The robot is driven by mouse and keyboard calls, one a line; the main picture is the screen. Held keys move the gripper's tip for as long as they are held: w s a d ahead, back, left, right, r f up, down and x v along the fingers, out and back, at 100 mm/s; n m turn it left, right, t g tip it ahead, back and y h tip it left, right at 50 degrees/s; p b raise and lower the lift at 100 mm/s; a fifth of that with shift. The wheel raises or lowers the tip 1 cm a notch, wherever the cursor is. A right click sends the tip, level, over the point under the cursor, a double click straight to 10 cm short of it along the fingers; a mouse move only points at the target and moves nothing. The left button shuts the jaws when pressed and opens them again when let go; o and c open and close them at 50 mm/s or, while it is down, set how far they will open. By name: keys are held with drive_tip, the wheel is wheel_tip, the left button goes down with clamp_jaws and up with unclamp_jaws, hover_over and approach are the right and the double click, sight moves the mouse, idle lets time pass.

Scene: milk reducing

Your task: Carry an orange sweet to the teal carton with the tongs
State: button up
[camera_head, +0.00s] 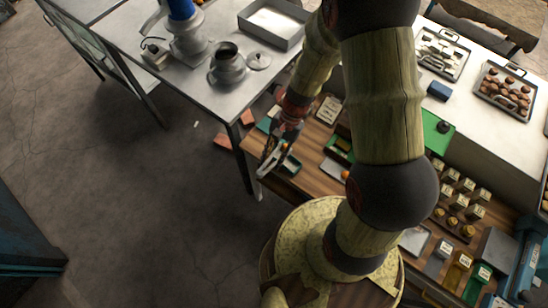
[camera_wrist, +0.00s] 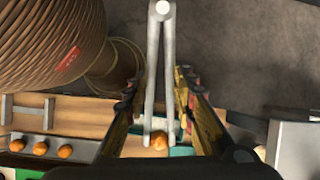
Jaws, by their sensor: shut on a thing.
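My gripper (camera_head: 272,153) is over the near left end of the wooden counter; in the wrist view its fingers (camera_wrist: 160,92) are on both sides of the grey V-shaped tongs (camera_wrist: 151,75). It is shut on the tongs, whose joined end points away toward the floor. An orange sweet (camera_wrist: 160,141) shows between the tong tips, though I cannot tell whether both tips touch it. A teal surface (camera_wrist: 182,151), possibly the carton, lies just beside it, partly hidden. Several other orange sweets (camera_wrist: 65,151) lie in a grey tray (camera_wrist: 52,138) at lower left.
A metal table (camera_head: 200,88) with a metal pot (camera_head: 227,68) stands at upper left. Green trays (camera_head: 338,152) and a label card (camera_head: 329,110) lie on the counter right of my gripper. Small labelled boxes (camera_head: 466,186) fill the right side. Open floor (camera_head: 140,200) is at left.

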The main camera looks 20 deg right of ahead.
drive_tip(key=shift+f, duration=0.15)
wheel_tip(320, 180, down, 9)
drive_tip(key=b, duration=0.6)
drive_tip(key=shift+b, duration=0.4)
drive_tip(key=o, duration=0.5)
drive_tip(key=shift+r, duration=0.2)
wheel_tip(320, 180, up, 10)
drive_tip(key=p, duration=0.7)
idle(0.7)
